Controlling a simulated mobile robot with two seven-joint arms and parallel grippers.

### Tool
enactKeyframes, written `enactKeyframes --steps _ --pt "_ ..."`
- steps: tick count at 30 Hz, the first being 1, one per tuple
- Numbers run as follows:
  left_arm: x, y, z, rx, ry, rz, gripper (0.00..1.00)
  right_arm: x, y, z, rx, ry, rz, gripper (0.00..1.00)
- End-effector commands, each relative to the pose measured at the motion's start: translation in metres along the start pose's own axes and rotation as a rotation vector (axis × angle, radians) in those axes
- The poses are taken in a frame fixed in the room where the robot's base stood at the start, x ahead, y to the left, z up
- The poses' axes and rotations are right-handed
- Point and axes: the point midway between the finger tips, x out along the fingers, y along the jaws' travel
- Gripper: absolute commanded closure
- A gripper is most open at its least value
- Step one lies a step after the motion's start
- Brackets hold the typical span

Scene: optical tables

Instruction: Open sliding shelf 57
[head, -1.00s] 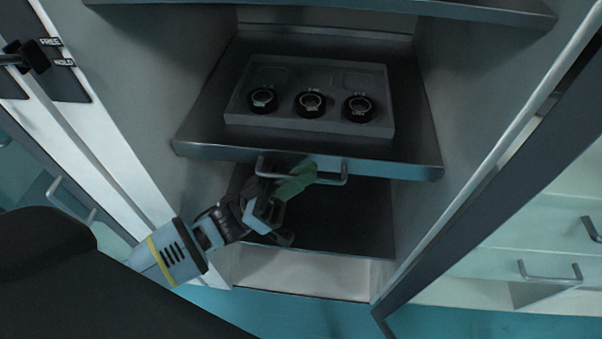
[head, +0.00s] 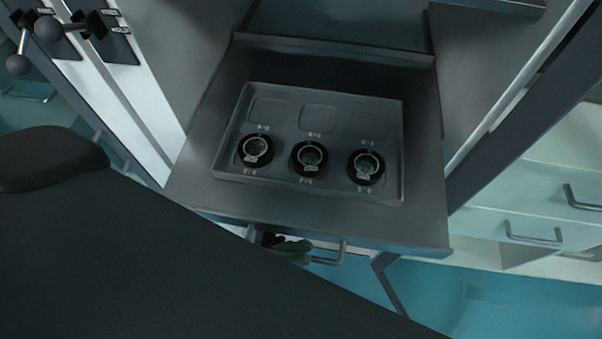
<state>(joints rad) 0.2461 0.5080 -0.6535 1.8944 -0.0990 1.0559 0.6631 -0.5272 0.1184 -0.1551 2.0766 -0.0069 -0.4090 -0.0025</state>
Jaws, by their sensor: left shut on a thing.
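The sliding shelf (head: 420,215) is a dark grey board that stands well out of its cabinet. A grey tray (head: 392,120) lies on it. The shelf's bar handle (head: 340,252) is under its front edge. My left gripper (head: 290,248) is at the left part of this handle and shut on it. Only its greenish fingertips and a dark bit show, as the shelf and my dark body part hide the rest. My right gripper is not in view.
Three black ring-shaped parts (head: 310,157) sit in the tray's front row of pockets; the back pockets are empty. Levers with ball knobs (head: 48,28) are at upper left. Drawers with bar handles (head: 534,238) are at right.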

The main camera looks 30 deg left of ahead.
Motion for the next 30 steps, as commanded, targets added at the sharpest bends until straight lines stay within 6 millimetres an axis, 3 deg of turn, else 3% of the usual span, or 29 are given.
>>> enactKeyframes --steps 6,12,29,30 --pt "-0.007 0.043 0.006 -0.001 -0.002 -0.001 1.0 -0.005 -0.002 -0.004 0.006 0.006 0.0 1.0" --pt "-0.011 0.064 0.009 -0.001 -0.003 -0.002 1.0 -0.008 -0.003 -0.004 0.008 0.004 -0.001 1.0" --pt "-0.012 0.073 0.011 0.0 -0.003 -0.002 1.0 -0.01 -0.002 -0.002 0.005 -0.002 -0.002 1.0" --pt "-0.012 0.073 0.011 0.0 -0.003 -0.002 0.86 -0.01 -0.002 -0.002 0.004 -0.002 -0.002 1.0"
